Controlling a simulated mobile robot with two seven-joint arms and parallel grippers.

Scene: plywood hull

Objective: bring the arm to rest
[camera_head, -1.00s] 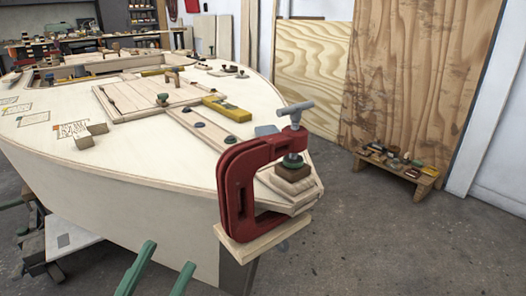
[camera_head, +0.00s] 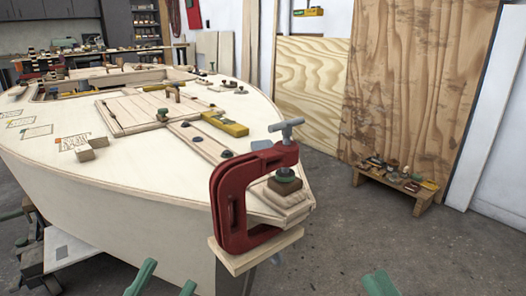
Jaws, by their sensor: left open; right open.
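My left gripper (camera_head: 169,274) shows at the bottom edge, left of centre. Of my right gripper (camera_head: 380,283), only a green fingertip shows at the bottom edge, right of the hull; the rest is cut off by the frame. Both grippers are apart from the red clamp (camera_head: 226,200), which is fixed on the hull's near corner with its grey T-handle up. A wood pad lies under its screw and a board under its lower jaw.
The pale plywood hull (camera_head: 100,195) fills the left and bears blocks, a yellow level (camera_head: 225,123) and small tools. A low wooden bench (camera_head: 370,178) with small items stands at right. Plywood sheets (camera_head: 410,80) lean on the wall. Grey floor at right is open.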

